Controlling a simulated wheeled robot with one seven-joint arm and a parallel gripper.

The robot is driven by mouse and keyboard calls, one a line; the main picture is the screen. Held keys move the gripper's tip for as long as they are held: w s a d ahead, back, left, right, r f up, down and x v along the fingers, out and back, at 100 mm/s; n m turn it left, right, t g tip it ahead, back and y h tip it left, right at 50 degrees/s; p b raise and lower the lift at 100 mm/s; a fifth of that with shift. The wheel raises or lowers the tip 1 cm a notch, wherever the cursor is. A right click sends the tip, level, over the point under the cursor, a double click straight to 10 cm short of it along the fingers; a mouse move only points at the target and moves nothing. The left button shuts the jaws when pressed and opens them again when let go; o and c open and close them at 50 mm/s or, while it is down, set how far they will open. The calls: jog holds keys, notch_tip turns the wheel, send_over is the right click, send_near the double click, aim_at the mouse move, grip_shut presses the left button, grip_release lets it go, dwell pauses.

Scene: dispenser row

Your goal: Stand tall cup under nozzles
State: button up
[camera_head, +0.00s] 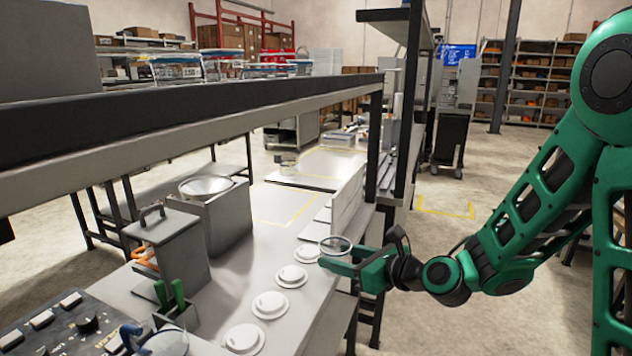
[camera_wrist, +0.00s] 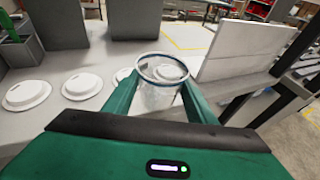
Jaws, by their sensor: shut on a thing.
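The tall cup is clear with a dark-rimmed round mouth; its rim (camera_head: 335,244) shows in the head view at the counter's right side. In the wrist view the cup (camera_wrist: 160,97) stands upright between my two green fingers. My gripper (camera_head: 345,262) is shut on it, with one finger on each side; it also shows in the wrist view (camera_wrist: 158,92). The cup's lower part is mostly hidden by my fingers in the head view. I cannot make out any nozzles in either view.
White round lids on discs (camera_head: 270,305) line the counter's front edge. A grey box with a handle (camera_head: 165,248) and a bowl-topped box (camera_head: 216,212) stand behind them. A pale upright panel (camera_head: 346,203) is near the cup. A shelf beam (camera_head: 200,120) hangs above. The yellow-outlined area (camera_head: 290,205) looks clear.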

jog(key=w+d+f+m+t+h, duration=0.1)
jog(key=w+d+f+h, duration=0.1)
jog(key=d, duration=0.6)
jog(key=w+d+f+m+t+h, duration=0.1)
jog(key=w+d+f+m+h, duration=0.1)
jog(key=d, duration=0.6)
jog(key=w+d+f+m+t+h, duration=0.1)
jog(key=w+d+f+m, duration=0.1)
jog(key=d, duration=0.6)
jog(key=shift+w+f+h, duration=0.4)
jog(key=shift+w+f, duration=0.1)
jog(key=shift+w, duration=0.55)
